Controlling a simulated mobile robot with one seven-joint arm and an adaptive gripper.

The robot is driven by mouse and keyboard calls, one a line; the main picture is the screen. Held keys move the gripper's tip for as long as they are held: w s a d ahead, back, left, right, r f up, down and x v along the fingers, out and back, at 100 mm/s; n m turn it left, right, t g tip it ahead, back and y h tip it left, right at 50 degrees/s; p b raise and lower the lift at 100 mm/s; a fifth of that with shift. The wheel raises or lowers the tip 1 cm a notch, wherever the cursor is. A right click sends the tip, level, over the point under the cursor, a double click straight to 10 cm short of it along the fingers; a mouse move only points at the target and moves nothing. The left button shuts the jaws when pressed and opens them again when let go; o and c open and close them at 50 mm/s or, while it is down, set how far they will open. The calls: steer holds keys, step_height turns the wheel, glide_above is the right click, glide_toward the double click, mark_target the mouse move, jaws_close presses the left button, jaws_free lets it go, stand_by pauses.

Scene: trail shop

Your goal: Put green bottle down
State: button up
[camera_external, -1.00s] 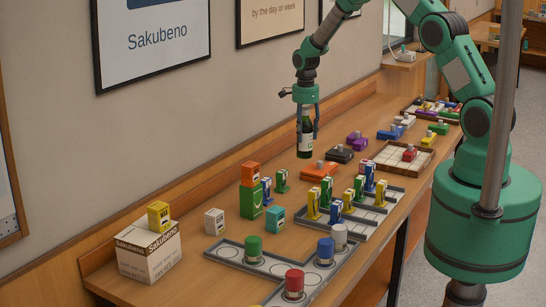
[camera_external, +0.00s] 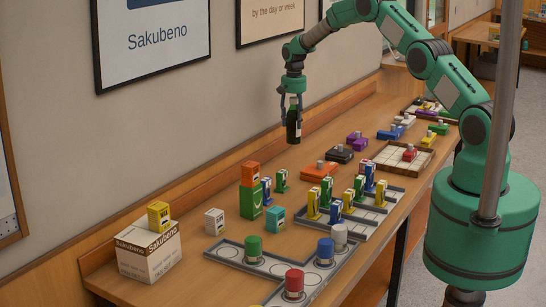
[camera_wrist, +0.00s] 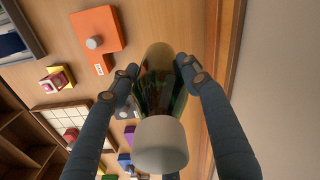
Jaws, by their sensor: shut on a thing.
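My gripper (camera_external: 294,101) is shut on the green bottle (camera_external: 293,127) and holds it upright in the air above the wooden counter (camera_external: 220,193), near the wall side. In the wrist view the bottle (camera_wrist: 157,85) lies between the two dark fingers, with its pale cap (camera_wrist: 160,145) toward the camera. The bottle is clear of the counter, with no other object touching it.
An orange block with a knob (camera_external: 318,171) lies below and to the right of the bottle. Grey trays with colored pieces (camera_external: 390,187) fill the counter's front. A Sakubeno box (camera_external: 150,255) stands at the left end. Bare counter lies along the wall.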

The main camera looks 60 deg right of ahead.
mark_target(293, 141)
steer(key=shift+w+d+n, duration=0.65)
steer(key=shift+d+n, duration=0.3)
steer(key=shift+n, duration=0.05)
steer(key=shift+f, duration=0.1)
steer(key=shift+f, duration=3.05)
steer(key=shift+f+b, duration=0.3)
steer(key=shift+f, duration=1.55)
steer(key=shift+f, duration=0.15)
steer(key=o, duration=1.4)
